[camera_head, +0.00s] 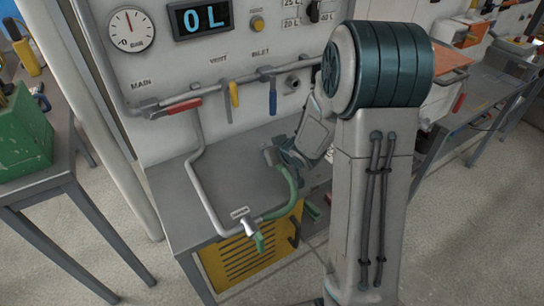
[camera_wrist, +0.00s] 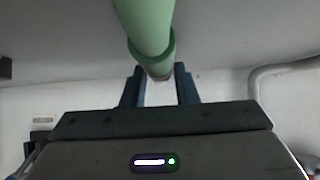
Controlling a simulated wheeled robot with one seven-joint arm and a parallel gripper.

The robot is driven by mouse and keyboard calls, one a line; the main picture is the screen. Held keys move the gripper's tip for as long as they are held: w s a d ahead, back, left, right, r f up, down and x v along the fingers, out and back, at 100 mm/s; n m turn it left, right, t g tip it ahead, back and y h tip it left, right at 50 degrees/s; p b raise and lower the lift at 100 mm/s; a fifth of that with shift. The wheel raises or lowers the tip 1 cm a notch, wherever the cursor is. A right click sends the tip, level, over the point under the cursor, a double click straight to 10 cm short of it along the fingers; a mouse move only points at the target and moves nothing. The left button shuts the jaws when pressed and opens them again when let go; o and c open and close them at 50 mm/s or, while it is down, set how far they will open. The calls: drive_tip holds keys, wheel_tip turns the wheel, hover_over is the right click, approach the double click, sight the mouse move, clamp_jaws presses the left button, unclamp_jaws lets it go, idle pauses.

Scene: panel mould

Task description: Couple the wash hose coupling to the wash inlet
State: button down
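The green wash hose (camera_head: 288,190) rises in a curve from a metal fitting on the bench to my gripper (camera_head: 277,157). Its grey coupling (camera_head: 268,155) is at my gripper, above the bench top. In the wrist view the coupling (camera_wrist: 160,70) sits between the two fingertips of my gripper (camera_wrist: 160,87), with the green hose above it. The fingers appear closed on it, though the contact is partly hidden. A round grey port (camera_head: 292,82) on the panel, right of the blue handle, appears to be the wash inlet. The coupling is below and apart from it.
A bent pipe (camera_head: 196,165) runs down to the bench (camera_head: 180,195).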

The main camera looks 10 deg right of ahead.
drive_tip(key=shift+r+p, duration=2.95)
drive_tip(key=shift+r, duration=0.15)
drive_tip(key=shift+f, duration=0.1)
